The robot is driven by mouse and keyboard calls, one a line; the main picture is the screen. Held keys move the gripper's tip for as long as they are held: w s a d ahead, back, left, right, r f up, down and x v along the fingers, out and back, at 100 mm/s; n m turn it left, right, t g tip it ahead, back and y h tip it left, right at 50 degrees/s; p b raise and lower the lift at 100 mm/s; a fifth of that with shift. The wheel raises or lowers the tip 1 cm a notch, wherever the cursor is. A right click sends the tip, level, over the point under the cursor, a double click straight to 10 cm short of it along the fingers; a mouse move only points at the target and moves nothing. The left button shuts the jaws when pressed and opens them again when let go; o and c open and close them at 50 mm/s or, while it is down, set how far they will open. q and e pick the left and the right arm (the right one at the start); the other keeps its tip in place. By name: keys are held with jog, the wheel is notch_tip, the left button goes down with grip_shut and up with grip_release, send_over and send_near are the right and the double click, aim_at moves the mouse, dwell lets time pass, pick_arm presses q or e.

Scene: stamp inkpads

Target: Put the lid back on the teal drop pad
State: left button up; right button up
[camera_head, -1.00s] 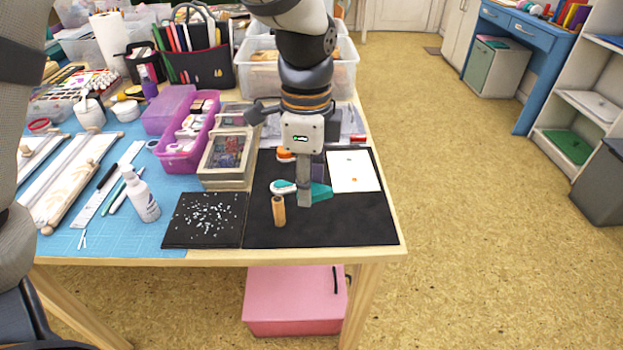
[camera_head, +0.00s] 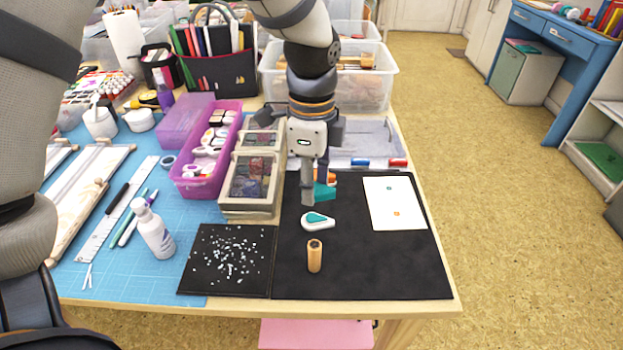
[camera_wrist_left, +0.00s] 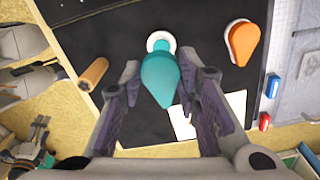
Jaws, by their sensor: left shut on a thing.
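The teal drop pad (camera_head: 317,221) lies uncovered on the black mat, a white case with a teal drop-shaped face. My left gripper (camera_head: 314,192) is shut on the teal lid (camera_head: 325,190), which shows just behind the pad in the head view. In the left wrist view the lid (camera_wrist_left: 163,82) sits between the fingers of my left gripper (camera_wrist_left: 165,80). There it partly covers the white pad (camera_wrist_left: 160,38); the height between them is unclear. What looks like my right gripper (camera_wrist_left: 32,148) shows small at the lower left; its jaws are unclear.
A wooden stamp (camera_head: 314,256) stands in front of the pad on the black mat (camera_head: 380,265). An orange drop pad (camera_wrist_left: 242,42) lies beyond. A white card (camera_head: 395,202) lies to the right. Framed boxes (camera_head: 250,185) and a speckled black sheet (camera_head: 225,285) stand left.

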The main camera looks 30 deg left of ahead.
aim_at(312, 218)
pick_arm(q)
jog(key=shift+f, duration=2.8)
pick_arm(e)
jog(key=shift+s+f, duration=0.15)
jog(key=shift+w+r, duration=0.3)
jog(key=shift+w, duration=0.05)
pick_arm(q)
jog(key=shift+f, duration=0.5)
pick_arm(e)
jog(key=shift+w+r, duration=0.1)
jog(key=shift+w+r, duration=0.15)
pick_arm(q)
jog(key=o, duration=0.8)
jog(key=shift+o, duration=0.5)
jog(key=shift+o, duration=1.4)
